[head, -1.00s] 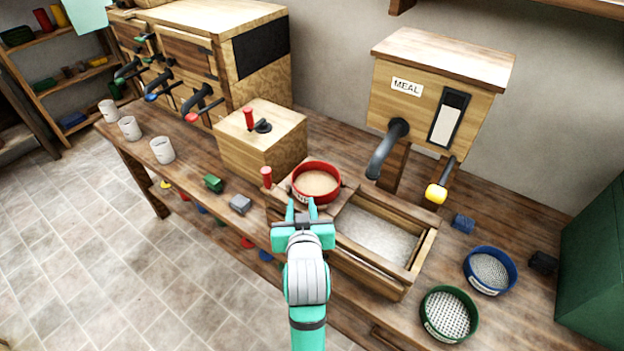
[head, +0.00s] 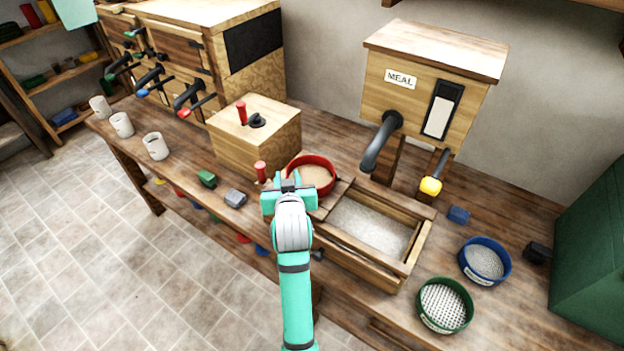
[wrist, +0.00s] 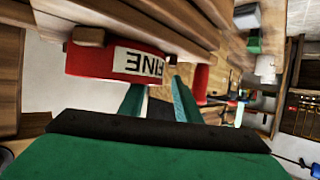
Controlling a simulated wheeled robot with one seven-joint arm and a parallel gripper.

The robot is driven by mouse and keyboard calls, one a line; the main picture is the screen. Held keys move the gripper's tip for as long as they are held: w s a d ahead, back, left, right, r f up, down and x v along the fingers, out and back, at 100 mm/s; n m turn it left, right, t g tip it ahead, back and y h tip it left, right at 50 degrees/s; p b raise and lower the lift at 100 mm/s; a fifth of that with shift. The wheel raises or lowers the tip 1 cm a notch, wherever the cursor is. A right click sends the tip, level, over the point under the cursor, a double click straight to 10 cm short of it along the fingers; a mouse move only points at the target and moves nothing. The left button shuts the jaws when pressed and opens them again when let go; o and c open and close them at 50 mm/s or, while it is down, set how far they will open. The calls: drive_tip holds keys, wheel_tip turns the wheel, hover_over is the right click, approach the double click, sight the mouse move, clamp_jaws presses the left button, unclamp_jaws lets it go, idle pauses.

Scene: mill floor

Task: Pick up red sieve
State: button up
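The red sieve (head: 311,162) sits on the wooden frame at the left end of the meal bin (head: 345,260), with pale meal showing inside it. In the wrist view its red wall (wrist: 92,62) carries a white "FINE" label, seen upside down. My gripper (head: 289,180) is at the sieve's near left side, and its body hides part of the near wall in the head view. In the wrist view the two teal fingers (wrist: 158,90) stand apart, close to the labelled wall. I cannot tell whether they touch it.
A red-topped handle (head: 260,170) stands just left of the sieve, with a wooden box (head: 253,140) behind. A blue sieve (head: 485,261) and green sieve (head: 444,305) lie right of the bin. The meal dispenser (head: 430,80) stands behind it.

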drive_tip(key=shift+w+d+f, duration=0.15)
drive_tip(key=shift+w+f, duration=0.2)
drive_tip(key=shift+w, duration=0.4)
drive_tip(key=shift+c, duration=0.2)
clamp_jaws()
drive_tip(key=shift+r, duration=0.1)
